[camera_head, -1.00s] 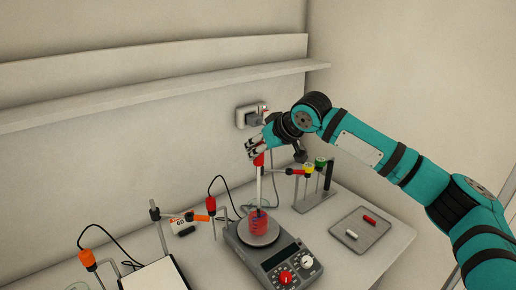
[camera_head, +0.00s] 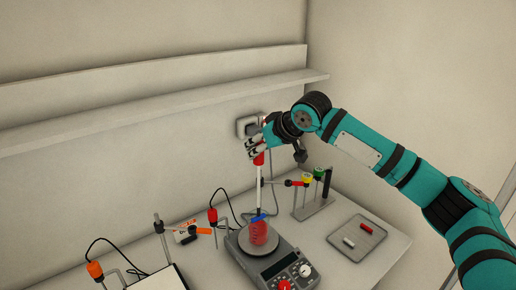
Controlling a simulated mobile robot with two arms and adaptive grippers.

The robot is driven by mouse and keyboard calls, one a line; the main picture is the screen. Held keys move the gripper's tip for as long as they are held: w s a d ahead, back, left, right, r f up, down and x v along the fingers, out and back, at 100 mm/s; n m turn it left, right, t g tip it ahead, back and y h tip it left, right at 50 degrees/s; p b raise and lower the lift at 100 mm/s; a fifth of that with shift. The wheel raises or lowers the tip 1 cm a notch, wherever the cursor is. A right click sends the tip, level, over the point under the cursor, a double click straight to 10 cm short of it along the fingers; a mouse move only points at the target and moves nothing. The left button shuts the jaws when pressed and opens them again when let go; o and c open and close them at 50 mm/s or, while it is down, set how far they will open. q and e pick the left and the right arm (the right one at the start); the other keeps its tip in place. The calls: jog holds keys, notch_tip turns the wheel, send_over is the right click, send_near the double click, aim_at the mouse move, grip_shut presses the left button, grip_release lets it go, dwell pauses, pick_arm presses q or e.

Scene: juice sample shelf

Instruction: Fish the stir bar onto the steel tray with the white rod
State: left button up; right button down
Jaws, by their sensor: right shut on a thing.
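My right gripper (camera_head: 256,148) is shut on the red handle of the white rod (camera_head: 259,186), which hangs upright over the beaker (camera_head: 258,234). The beaker holds red liquid and stands on the round plate of the stirrer. A small blue piece (camera_head: 261,217) shows at the rod's lower end, around the beaker's rim; it looks like the stir bar, but it is too small to be sure whether it is clear of the rim. The steel tray (camera_head: 343,253) lies to the right with a red bar (camera_head: 366,228) and a white bar (camera_head: 349,242) on it. My left gripper is not in view.
The grey stirrer (camera_head: 270,268) has a red and a pale knob. A rack (camera_head: 313,206) with yellow and green-topped items stands behind, between beaker and tray. An orange-headed probe (camera_head: 95,270) and a red-headed probe (camera_head: 213,216) stand left. A wall shelf runs above.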

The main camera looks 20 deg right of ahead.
jog(key=shift+r+p, duration=1.5)
jog(key=shift+r, duration=2.8)
